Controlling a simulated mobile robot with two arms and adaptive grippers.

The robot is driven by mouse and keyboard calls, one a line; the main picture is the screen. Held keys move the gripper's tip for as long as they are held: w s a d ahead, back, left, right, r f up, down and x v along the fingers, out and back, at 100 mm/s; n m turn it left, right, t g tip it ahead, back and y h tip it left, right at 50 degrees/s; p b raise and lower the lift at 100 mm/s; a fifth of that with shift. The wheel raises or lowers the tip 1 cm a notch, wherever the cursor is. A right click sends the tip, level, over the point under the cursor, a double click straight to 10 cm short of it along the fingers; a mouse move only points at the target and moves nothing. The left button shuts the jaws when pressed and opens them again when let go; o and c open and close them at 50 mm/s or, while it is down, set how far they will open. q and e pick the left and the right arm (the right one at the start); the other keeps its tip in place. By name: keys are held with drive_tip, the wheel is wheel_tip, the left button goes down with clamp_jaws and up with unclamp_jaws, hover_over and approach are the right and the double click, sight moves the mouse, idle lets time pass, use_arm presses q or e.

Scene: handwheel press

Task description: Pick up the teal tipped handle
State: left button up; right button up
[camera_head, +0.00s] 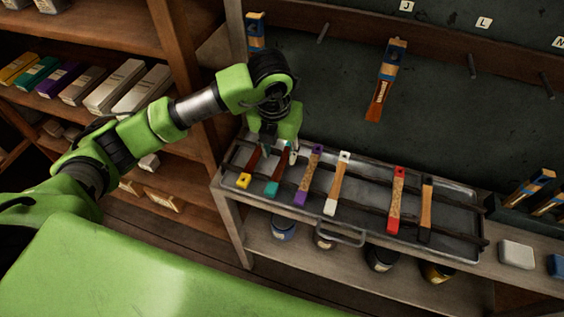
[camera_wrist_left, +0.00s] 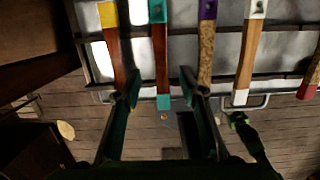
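The teal tipped handle (camera_head: 273,187) lies on the metal tray, with a red-brown wooden shaft and a teal end. In the left wrist view its shaft (camera_wrist_left: 160,58) runs up the middle, with teal at both ends. My left gripper (camera_head: 270,150) is over the far part of this handle and partly hides it. In the left wrist view the left gripper (camera_wrist_left: 160,80) is open, with one finger on each side of the shaft in the picture. I cannot tell how far above the handle the fingertips are. My right gripper is not in view.
The yellow (camera_head: 243,181) and purple (camera_head: 301,196) tipped handles lie either side of the teal one. White (camera_head: 331,206), red (camera_head: 394,223) and black (camera_head: 425,235) tipped handles lie farther right. The tray (camera_head: 459,222) has rails and a front pull. A wooden shelf (camera_head: 130,50) stands left.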

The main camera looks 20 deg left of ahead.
sight(282, 163)
use_arm(q)
drive_tip(key=f+p, duration=0.2)
drive_tip(key=f, duration=0.1)
drive_tip(key=shift+w+d+f, duration=0.1)
drive_tip(key=shift+w+f, duration=0.15)
drive_tip(key=shift+w, duration=0.15)
drive_tip(key=shift+w+f, duration=0.15)
drive_tip(key=shift+f, duration=0.5)
clamp_jaws()
drive_tip(key=shift+r, duration=0.15)
